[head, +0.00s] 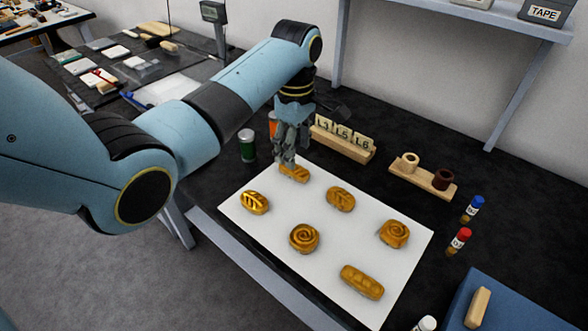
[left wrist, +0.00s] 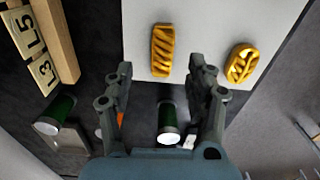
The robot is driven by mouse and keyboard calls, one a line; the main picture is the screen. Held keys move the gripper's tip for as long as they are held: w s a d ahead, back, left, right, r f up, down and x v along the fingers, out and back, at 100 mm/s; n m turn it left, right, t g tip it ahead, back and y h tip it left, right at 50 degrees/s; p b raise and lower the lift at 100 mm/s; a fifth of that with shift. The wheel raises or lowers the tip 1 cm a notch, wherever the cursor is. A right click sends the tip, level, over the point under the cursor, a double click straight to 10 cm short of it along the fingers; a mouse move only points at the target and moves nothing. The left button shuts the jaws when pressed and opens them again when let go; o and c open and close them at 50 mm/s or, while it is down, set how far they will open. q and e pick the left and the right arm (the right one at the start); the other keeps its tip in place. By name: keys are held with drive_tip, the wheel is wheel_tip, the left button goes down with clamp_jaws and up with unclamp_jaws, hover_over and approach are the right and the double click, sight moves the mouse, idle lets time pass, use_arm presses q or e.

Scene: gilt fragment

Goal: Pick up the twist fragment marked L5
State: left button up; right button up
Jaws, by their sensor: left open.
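Several golden fragments lie on a white sheet (head: 262,238) on the dark table. A grooved, twist-like one (head: 294,174) lies near the sheet's far edge, and it also shows in the left wrist view (left wrist: 162,50). I cannot read a mark on it. My left gripper (head: 286,160) points down just above it. In the left wrist view the gripper (left wrist: 160,68) is open, its fingers on either side of the line to that fragment, with nothing held. A slotted oval fragment (head: 255,202) lies nearby, also in the left wrist view (left wrist: 242,64). My right gripper is out of view.
A wooden rack (head: 345,147) with label tiles, one reading L5, stands behind the sheet. A green can (head: 247,146) stands left of the gripper. Other fragments are a braided one (head: 340,199), spirals (head: 304,237) (head: 393,234) and a long one (head: 361,282).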

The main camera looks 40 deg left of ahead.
sight(294, 170)
use_arm(q)
wheel_tip(294, 170, down, 5)
drive_tip(key=shift+s+d+f, duration=0.15)
drive_tip(key=shift+f, duration=0.05)
drive_tip(key=shift+c, duration=0.2)
drive_tip(key=c, duration=1)
drive_tip(key=shift+o, duration=0.2)
